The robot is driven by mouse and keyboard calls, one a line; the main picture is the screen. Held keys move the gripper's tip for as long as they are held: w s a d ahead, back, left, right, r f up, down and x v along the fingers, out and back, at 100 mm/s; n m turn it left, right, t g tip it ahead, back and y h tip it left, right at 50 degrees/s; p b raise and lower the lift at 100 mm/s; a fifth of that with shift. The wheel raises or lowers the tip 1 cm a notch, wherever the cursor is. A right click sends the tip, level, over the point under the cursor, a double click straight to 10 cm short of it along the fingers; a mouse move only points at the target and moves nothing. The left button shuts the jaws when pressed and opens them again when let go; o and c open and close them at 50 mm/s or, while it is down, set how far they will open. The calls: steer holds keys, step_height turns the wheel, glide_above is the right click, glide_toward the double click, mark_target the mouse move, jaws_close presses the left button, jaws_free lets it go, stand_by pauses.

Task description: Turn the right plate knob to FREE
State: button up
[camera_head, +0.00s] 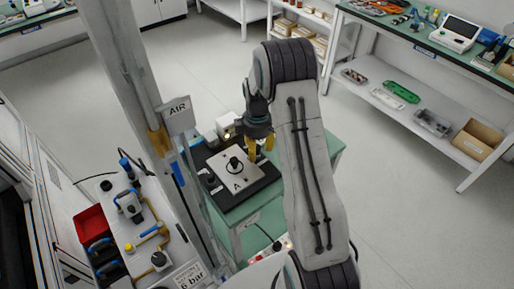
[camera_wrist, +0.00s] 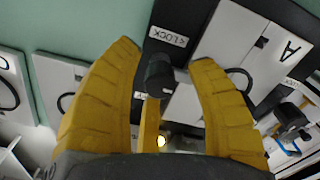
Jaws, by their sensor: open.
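A white plate marked A (camera_head: 238,180) lies on a black base (camera_head: 263,181) on a green table, with a black post standing on it. In the wrist view the plate (camera_wrist: 245,40) is at the upper right. A dark knob (camera_wrist: 159,76) sits at the plate's edge, between my two yellow fingers. My gripper (camera_wrist: 166,58) is open around it, with a gap on both sides. A LOCK label (camera_wrist: 167,36) is just above the knob; I cannot read a FREE label. In the head view my gripper (camera_head: 256,148) is over the plate's far right side and hides this knob.
Another black knob (camera_head: 210,179) stands left of the plate. An AIR sign (camera_head: 179,108) and an upright post are close on the left. A bench with a red bin (camera_head: 91,224) is at lower left. Open floor lies to the right.

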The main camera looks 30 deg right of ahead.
steer(key=shift+c, duration=0.4)
jaws_close()
steer(key=shift+m, duration=0.3)
steer(key=m+b, duration=0.2)
steer(key=m, duration=0.1)
steer(key=shift+f, duration=0.15)
steer(key=m+b, duration=0.1)
steer(key=m, duration=0.4)
steer(key=shift+s, duration=0.1)
steer(key=m+b, duration=0.1)
steer(key=m, duration=0.3)
steer(key=shift+m, duration=0.3)
steer(key=shift+m+b, duration=0.5)
steer(key=shift+m, duration=1.3)
